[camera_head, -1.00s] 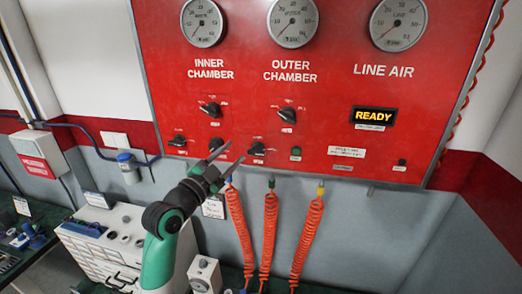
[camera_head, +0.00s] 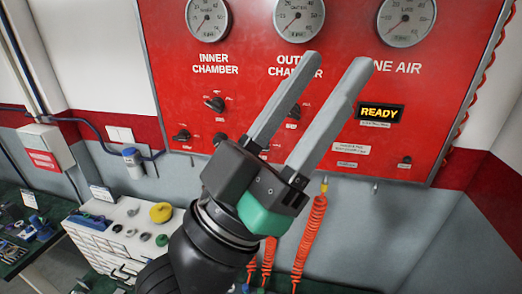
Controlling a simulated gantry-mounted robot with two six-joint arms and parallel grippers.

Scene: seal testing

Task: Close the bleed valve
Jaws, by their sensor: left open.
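The red test panel (camera_head: 250,75) fills the upper middle of the head view. Black knobs sit on it: one under INNER CHAMBER (camera_head: 214,104), a lower left one (camera_head: 182,136), and one under the OUTER CHAMBER label (camera_head: 294,111), seen between my fingers. Another lower knob (camera_head: 219,139) shows just above my gripper body. The small labels are too blurred to tell which is the bleed valve. My left gripper (camera_head: 338,65) is open and empty, its long grey fingers pointing up and right across the panel. It hides part of the lower knob row. My right gripper is out of view.
Three gauges line the panel's top; a READY display (camera_head: 380,112) sits at right. Orange coiled hoses (camera_head: 311,235) hang below. A white drawer cabinet (camera_head: 112,235) with small parts, including a yellow piece (camera_head: 161,212), stands at lower left.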

